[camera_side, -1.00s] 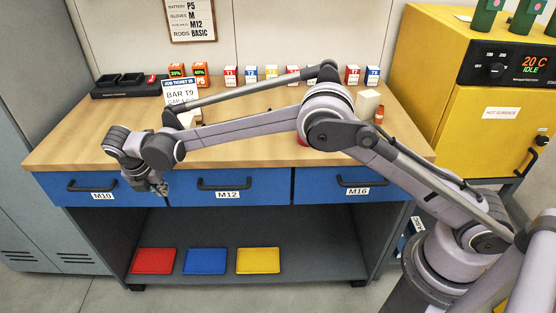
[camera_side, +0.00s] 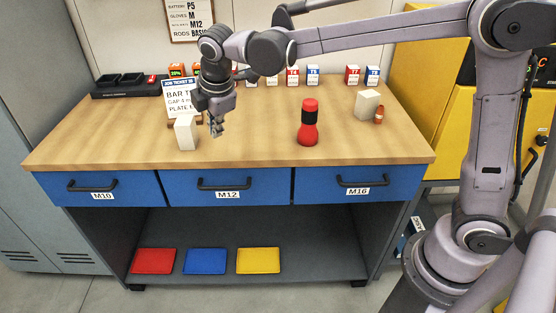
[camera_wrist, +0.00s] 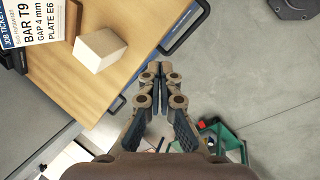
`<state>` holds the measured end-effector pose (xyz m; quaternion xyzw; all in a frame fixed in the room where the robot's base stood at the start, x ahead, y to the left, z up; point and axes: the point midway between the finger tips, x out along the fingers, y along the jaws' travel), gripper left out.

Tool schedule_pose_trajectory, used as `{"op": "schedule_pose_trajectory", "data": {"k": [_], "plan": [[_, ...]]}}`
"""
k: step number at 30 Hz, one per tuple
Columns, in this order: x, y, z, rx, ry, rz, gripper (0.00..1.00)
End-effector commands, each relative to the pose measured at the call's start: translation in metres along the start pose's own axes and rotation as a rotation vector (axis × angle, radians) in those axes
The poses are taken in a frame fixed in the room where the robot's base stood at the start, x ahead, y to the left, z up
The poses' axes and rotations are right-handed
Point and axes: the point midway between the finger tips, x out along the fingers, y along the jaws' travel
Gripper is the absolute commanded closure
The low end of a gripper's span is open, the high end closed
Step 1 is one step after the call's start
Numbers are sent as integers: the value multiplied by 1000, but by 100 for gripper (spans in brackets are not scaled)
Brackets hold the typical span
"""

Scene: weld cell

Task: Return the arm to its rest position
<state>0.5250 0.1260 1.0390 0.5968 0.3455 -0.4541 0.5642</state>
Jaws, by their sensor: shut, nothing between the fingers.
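My gripper (camera_side: 216,127) is shut and empty. In the side view it hangs above the workbench top, near the front edge and right of a white block (camera_side: 185,133). In the wrist view my gripper (camera_wrist: 160,75) points down past the bench's front edge, with its fingers together. My arm is raised, with its elbow high at the right.
The wooden workbench (camera_side: 350,146) carries a red and black bottle-like object (camera_side: 308,122), a pale block (camera_side: 367,104), a job ticket (camera_side: 177,97) and several small labelled boxes at the back. A yellow oven (camera_side: 437,107) stands at the right.

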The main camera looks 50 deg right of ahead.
Motion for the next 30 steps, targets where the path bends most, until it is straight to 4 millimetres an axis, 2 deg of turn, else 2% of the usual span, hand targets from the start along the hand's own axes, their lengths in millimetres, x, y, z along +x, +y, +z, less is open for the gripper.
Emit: {"op": "schedule_pose_trajectory", "data": {"k": [1, 6, 15, 24, 30], "plan": [[-9, -8, 15, 75, 11, 8, 100], [-32, -35, 52, 329, 52, 34, 100], [-53, -98, 107, 780, 134, 73, 100], [-50, -166, 144, 1216, 228, 100, 100], [-41, -193, 155, 1400, 275, 107, 100]]}}
